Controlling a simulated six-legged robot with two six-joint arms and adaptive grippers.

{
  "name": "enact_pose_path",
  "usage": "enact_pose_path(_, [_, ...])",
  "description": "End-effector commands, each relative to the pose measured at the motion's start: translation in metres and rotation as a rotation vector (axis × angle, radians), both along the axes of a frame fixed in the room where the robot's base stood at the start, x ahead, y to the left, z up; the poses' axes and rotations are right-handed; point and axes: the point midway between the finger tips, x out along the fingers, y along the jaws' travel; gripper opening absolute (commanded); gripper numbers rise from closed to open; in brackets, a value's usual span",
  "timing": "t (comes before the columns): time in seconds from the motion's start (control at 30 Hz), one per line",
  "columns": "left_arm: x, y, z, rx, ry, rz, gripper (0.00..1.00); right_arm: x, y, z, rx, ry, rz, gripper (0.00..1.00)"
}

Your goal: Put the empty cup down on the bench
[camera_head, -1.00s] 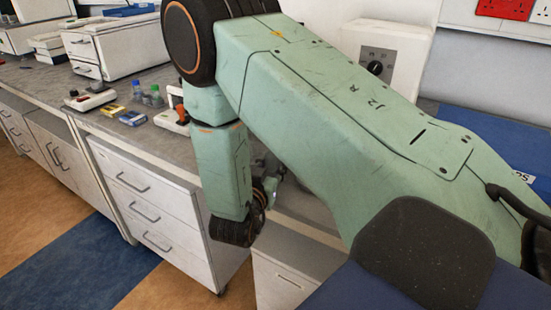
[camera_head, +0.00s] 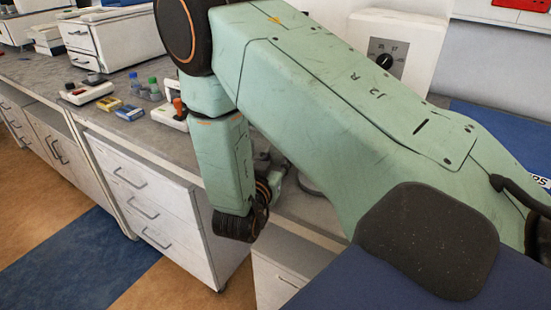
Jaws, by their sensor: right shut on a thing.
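My right arm crosses the view from the right, and its forearm hangs down over the front edge of the bench (camera_head: 165,142). My right gripper (camera_head: 277,178) is mostly hidden behind the forearm and wrist; only small dark and pale green parts show. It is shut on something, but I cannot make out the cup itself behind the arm. The wrist is just in front of the bench edge, above the drawers. My left gripper is not in view.
A rack with small bottles (camera_head: 147,90), yellow and blue boxes (camera_head: 129,112) and a white device (camera_head: 88,93) stand on the bench left of the arm. A white drawer box (camera_head: 110,42) is behind. A white machine with a dial (camera_head: 384,60) is behind the arm.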

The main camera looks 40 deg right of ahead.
Motion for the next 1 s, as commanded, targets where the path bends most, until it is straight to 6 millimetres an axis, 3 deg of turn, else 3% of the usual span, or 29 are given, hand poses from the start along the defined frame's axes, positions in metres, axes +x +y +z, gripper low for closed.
enact_pose_path(0.1, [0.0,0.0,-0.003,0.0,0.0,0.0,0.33,0.0,0.0,-0.004,-0.001,0.001,0.0,0.23])
enact_pose_path(0.13, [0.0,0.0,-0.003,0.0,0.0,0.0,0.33,0.0,0.0,-0.005,0.0,0.0,0.0,0.36])
enact_pose_path(0.4, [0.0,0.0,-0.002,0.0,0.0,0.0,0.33,0.001,-0.001,-0.004,0.0,0.001,0.001,0.58])
enact_pose_path(0.8, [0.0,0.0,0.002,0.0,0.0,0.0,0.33,0.002,-0.001,0.003,0.0,0.001,0.002,0.58])
enact_pose_path(1.0, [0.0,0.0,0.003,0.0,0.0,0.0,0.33,-0.008,0.018,0.004,-0.002,0.003,0.007,0.58])
